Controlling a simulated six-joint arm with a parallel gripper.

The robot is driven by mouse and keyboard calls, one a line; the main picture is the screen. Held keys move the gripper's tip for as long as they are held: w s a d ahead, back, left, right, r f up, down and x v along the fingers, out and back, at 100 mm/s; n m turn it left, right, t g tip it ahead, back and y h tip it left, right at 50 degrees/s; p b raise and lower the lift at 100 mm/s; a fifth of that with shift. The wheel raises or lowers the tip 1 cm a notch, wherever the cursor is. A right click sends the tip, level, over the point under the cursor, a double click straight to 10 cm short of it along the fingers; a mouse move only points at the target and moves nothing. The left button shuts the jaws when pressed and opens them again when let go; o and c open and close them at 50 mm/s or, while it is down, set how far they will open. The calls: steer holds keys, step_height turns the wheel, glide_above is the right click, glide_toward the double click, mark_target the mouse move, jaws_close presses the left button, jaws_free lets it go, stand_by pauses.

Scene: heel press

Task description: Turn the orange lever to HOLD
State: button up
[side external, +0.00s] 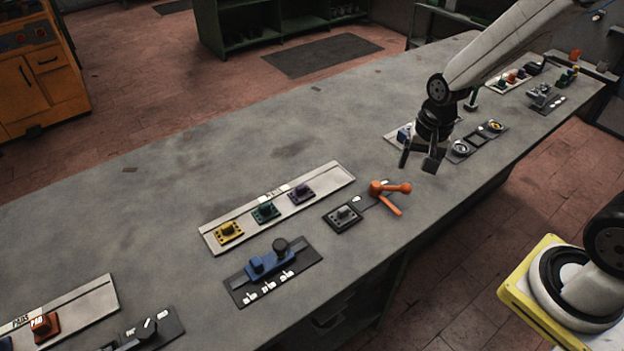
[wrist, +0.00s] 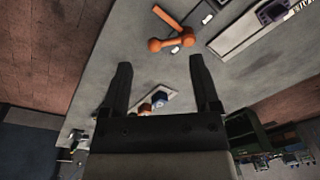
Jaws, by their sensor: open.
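The orange lever (side external: 389,191) stands on a dark plate on the grey bench, right of the middle in the side view. It has a round hub, an arm pointing right with a ball end, and a second arm pointing toward the front edge. White labels lie beside it, too small to read. The lever also shows at the top of the wrist view (wrist: 172,36), beyond the fingertips. My gripper (side external: 421,160) is open and empty, above the bench, behind and to the right of the lever, and apart from it. Its two fingers show in the wrist view (wrist: 160,65).
A white strip (side external: 335,180) holds yellow, green and purple knobs. A blue slider (side external: 270,262) is nearer the front. A panel with round dials (side external: 477,140) lies right of my gripper. The back of the bench is clear.

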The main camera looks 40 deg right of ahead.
steer(key=s+a+r+n+t, duration=0.1)
steer(key=s+a+r+n, duration=0.1)
steer(key=s+n, duration=0.3)
steer(key=a+n, duration=0.1)
steer(key=n, duration=0.3)
steer(key=shift+s+t, duration=0.3)
steer(key=shift+w+a+r, duration=0.1)
steer(key=c, duration=0.6)
steer(key=shift+w, duration=0.2)
steer(key=c, duration=0.4)
steer(key=w+d+m+g, duration=0.1)
steer(key=w+d, duration=0.1)
steer(key=w, duration=0.1)
steer(key=w+d+f+m, duration=0.1)
steer(key=w+d, duration=0.1)
steer(key=w, duration=0.2)
steer(key=w+d+m+g, duration=0.1)
steer(key=w+d, duration=0.1)
steer(key=w, duration=0.2)
steer(key=shift+w+d+f+m+g, duration=0.2)
steer(key=shift+d+m+g, duration=0.1)
steer(key=shift+d+m, duration=0.1)
jaws_close()
steer(key=w+d+f+m+g+y, duration=0.2)
steer(key=w+d+f+m, duration=0.2)
steer(key=w+d, duration=0.3)
steer(key=shift+d+f+g, duration=0.3)
steer(key=shift+d+f, duration=0.3)
steer(key=shift+d, duration=0.9)
